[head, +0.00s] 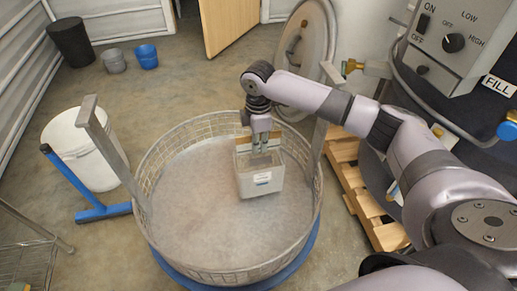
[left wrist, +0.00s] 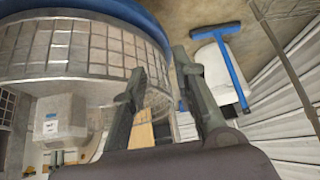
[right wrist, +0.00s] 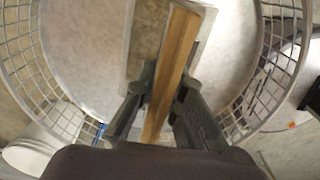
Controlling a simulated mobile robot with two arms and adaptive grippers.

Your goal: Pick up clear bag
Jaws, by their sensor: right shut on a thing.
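The clear bag (head: 262,183) is a pale, boxy bag with a small label and a brownish top edge. It is upright inside the round wire basket, right of its middle. My right gripper (head: 260,140) reaches down to its top. In the right wrist view, the right gripper (right wrist: 167,76) is shut on the bag's brown top strip (right wrist: 177,45), and the pale body is partly hidden beneath. I cannot tell if the bag touches the basket floor. The bag also shows in the left wrist view (left wrist: 62,120). My left gripper (left wrist: 159,62) is open and empty, outside the head view.
The wire basket (head: 152,165) has a blue base and tall metal uprights. A white bucket (head: 85,150) and a blue-footed stand (head: 103,212) are at left. A wooden pallet (head: 360,200) and a control box (head: 455,45) are at right. Most of the basket floor is clear.

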